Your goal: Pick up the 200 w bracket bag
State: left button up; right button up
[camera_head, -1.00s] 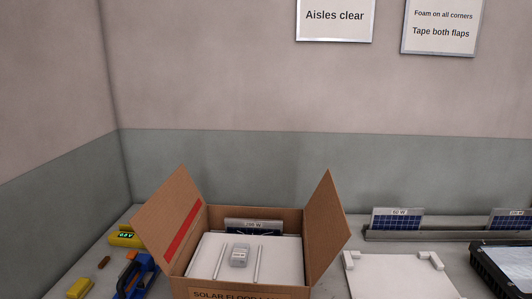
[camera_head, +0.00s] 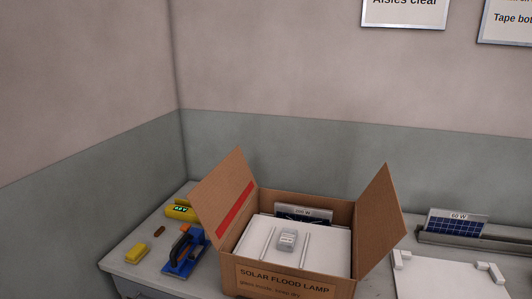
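No bag clearly marked as the 200 w bracket bag can be made out. An open cardboard box (camera_head: 282,281) printed "SOLAR FLOOD LAMP" stands on the bench, its side flaps spread. Inside it a white panel (camera_head: 264,249) carries a small grey packet (camera_head: 287,240) between two thin white rods; I cannot read its print. Behind the panel stands a dark card with a pale label (camera_head: 303,214), too small to read surely. Neither of my grippers is in view.
At right are a "60 W" card (camera_head: 457,226) in a rail and white foam (camera_head: 440,280).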

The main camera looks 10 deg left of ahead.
aim_at(287, 241)
jog(key=i+l+u, duration=0.3)
jog(key=i+u, duration=0.15)
jog(key=i, duration=0.15)
jog(key=i+l+u, duration=0.4)
jog(key=i+l, duration=0.1)
